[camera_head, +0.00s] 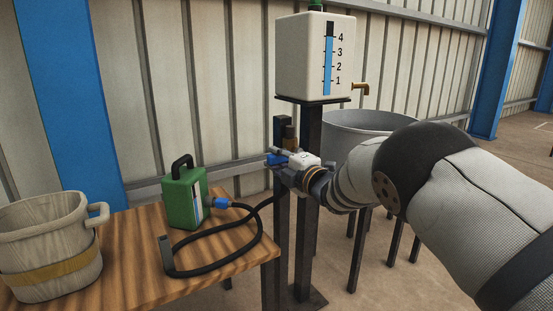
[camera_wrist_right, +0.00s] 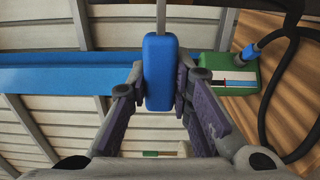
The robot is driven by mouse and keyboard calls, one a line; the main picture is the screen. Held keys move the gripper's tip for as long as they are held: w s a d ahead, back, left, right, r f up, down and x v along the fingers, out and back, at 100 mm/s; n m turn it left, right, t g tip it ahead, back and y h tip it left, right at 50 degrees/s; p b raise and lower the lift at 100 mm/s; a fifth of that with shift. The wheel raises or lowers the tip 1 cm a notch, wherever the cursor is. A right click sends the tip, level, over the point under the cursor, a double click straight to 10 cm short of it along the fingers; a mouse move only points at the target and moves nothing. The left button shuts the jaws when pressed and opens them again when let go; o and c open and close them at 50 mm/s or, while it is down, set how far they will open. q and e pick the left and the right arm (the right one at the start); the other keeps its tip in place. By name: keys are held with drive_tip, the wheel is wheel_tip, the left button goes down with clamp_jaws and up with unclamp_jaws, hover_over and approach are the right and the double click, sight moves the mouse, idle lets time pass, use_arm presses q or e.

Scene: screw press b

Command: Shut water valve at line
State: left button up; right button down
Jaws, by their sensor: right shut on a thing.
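My right gripper (camera_head: 279,164) reaches in from the right to the post below the white tank. In the right wrist view, its two fingers (camera_wrist_right: 160,90) are shut on a blue handle (camera_wrist_right: 159,70), one finger on each side. The blue handle (camera_head: 276,160) shows only partly in the head view, because the fingers cover it. The valve body and the handle's exact angle to the line are hidden. The white tank (camera_head: 301,65) has a scale from 1 to 4, with its blue column near 4. My left gripper is not in view.
A wooden table (camera_head: 128,250) at left holds a wooden bucket (camera_head: 50,245), a green canister (camera_head: 183,200) with a blue fitting (camera_head: 222,203), and a black hose (camera_head: 215,270). A grey tub (camera_head: 345,130) stands behind my right arm.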

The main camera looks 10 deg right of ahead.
drive_tip(key=shift+d, duration=0.15)
drive_tip(key=c, duration=1.4)
unclamp_jaws()
drive_tip(key=v, duration=1.2)
